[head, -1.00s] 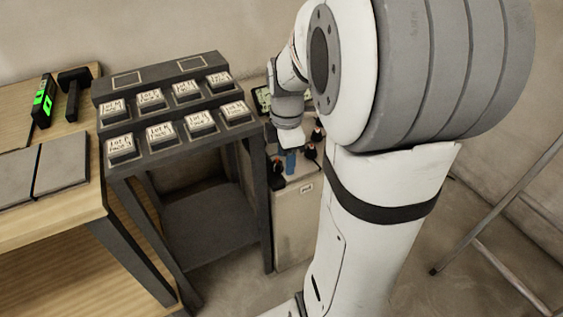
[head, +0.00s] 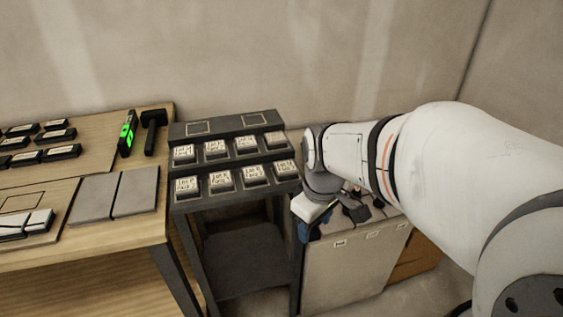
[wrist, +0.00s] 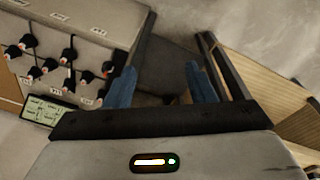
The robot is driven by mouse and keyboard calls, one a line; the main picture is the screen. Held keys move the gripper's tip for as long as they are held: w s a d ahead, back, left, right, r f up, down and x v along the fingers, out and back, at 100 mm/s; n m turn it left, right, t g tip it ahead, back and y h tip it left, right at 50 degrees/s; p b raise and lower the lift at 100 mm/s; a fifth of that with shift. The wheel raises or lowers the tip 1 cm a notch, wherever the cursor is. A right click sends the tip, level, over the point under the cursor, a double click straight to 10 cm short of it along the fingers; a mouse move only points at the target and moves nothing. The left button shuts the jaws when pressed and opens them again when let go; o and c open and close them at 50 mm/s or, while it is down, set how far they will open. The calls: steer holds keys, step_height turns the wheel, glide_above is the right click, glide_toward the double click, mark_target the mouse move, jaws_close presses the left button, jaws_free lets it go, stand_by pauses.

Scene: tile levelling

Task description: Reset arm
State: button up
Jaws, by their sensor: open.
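My gripper (wrist: 161,72) is open in the wrist view, its two blue fingers apart with nothing between them. In the head view it shows as a small blue part (head: 304,231) below my wrist, beside the right end of the dark stepped rack (head: 181,131) and over the left edge of the grey cabinet (head: 350,270). My arm reaches in from the right edge, and its wrist hides part of the cabinet top. Whether the fingers touch anything cannot be told in the head view.
The rack carries several labelled boxes (head: 221,181). The wooden table (head: 115,236) at left holds grey tiles (head: 136,191), a green-lit level (head: 128,134) and a black mallet (head: 152,130). Several black knob-like items (wrist: 49,65) and a small display (wrist: 45,111) are on the cabinet.

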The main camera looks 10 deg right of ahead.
steer(key=shift+s+a+r+m, duration=0.2)
steer(key=shift+s+r+m, duration=0.05)
steer(key=shift+s+m, duration=0.15)
steer(key=s+a+r+m+p, duration=0.1)
steer(key=s+r+m+p, duration=0.1)
steer(key=r+p, duration=0.7)
steer(key=s+a+r+m+t+p, duration=0.1)
steer(key=s+r+m+p, duration=0.1)
steer(key=r+p, duration=0.7)
steer(key=shift+a+r+m, duration=0.2)
steer(key=shift+r+m, duration=0.35)
steer(key=shift+m, duration=0.05)
